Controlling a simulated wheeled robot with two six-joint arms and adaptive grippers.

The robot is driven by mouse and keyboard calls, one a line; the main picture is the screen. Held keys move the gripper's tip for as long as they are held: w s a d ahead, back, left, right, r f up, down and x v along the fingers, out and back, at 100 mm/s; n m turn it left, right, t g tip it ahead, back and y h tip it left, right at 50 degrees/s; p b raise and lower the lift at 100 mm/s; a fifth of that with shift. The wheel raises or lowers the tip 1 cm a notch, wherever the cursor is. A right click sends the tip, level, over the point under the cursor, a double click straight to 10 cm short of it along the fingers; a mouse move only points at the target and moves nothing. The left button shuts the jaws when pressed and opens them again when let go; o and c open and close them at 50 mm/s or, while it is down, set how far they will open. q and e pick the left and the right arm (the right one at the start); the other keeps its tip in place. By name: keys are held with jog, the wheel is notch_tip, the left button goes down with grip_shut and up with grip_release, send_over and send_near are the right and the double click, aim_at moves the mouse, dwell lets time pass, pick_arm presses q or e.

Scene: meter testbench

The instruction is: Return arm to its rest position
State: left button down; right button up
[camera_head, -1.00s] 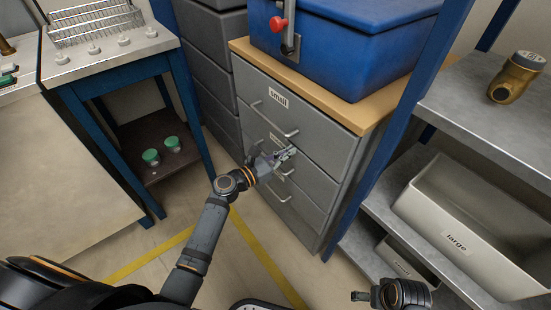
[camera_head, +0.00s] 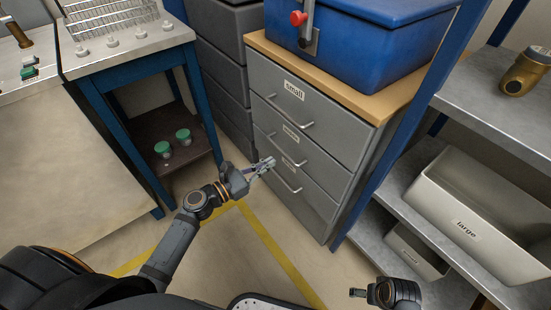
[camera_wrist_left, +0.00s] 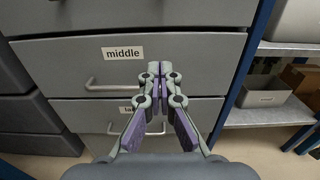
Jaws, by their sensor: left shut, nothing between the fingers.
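My left gripper (camera_head: 264,167) is in front of the grey drawer cabinet (camera_head: 330,118), apart from it as far as the head view shows. Its fingers are shut and empty. In the left wrist view the left gripper (camera_wrist_left: 159,75) points at the drawer labelled "middle" (camera_wrist_left: 200,60), with another drawer (camera_wrist_left: 80,115) below it. The drawers look closed. The lower drawer's label is partly hidden by the fingers. My right arm shows as a dark link (camera_head: 395,292) at the bottom right; its fingertips cannot be made out clearly.
A blue box (camera_head: 375,45) stands on the cabinet. A shelf rack on the right holds a bin labelled "large" (camera_head: 470,228) and a brass meter (camera_head: 525,72). A blue-legged table (camera_head: 125,60) stands left. The floor between has yellow tape (camera_head: 275,250).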

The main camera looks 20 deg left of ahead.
pick_arm(q)
jog(key=shift+s, duration=0.1)
jog(key=s+f+m+g+y, duration=0.3)
jog(key=s+f+m+g, duration=0.3)
jog(key=f+m, duration=0.45)
jog(key=s+f+m+g+y, duration=0.2)
jog(key=s+f+m+g, duration=0.2)
jog(key=s+f+m, duration=0.6)
jog(key=s+a+f+m+g+y+p, duration=0.2)
jog(key=s+a+f+m+y+p, duration=0.1)
jog(key=s+a+m+p, duration=0.25)
jog(key=s+a+f+m+g+y+p, duration=0.1)
jog(key=s+a+f+m+y+p, duration=0.2)
jog(key=s+a+p, duration=0.4)
jog(key=s+r+p, duration=0.1)
jog(key=s+p, duration=1)
jog(key=p, duration=0.2)
jog(key=shift+s+a+r+y, duration=0.25)
jog(key=shift+s+r+y, duration=0.15)
pick_arm(e)
jog(key=s+d, duration=0.4)
jog(key=s, duration=1.3)
jog(key=shift+s+d+f+h, duration=0.2)
jog(key=shift+s+f+h, duration=0.05)
jog(key=shift+s+h, duration=0.15)
jog(key=shift+c, duration=0.4)
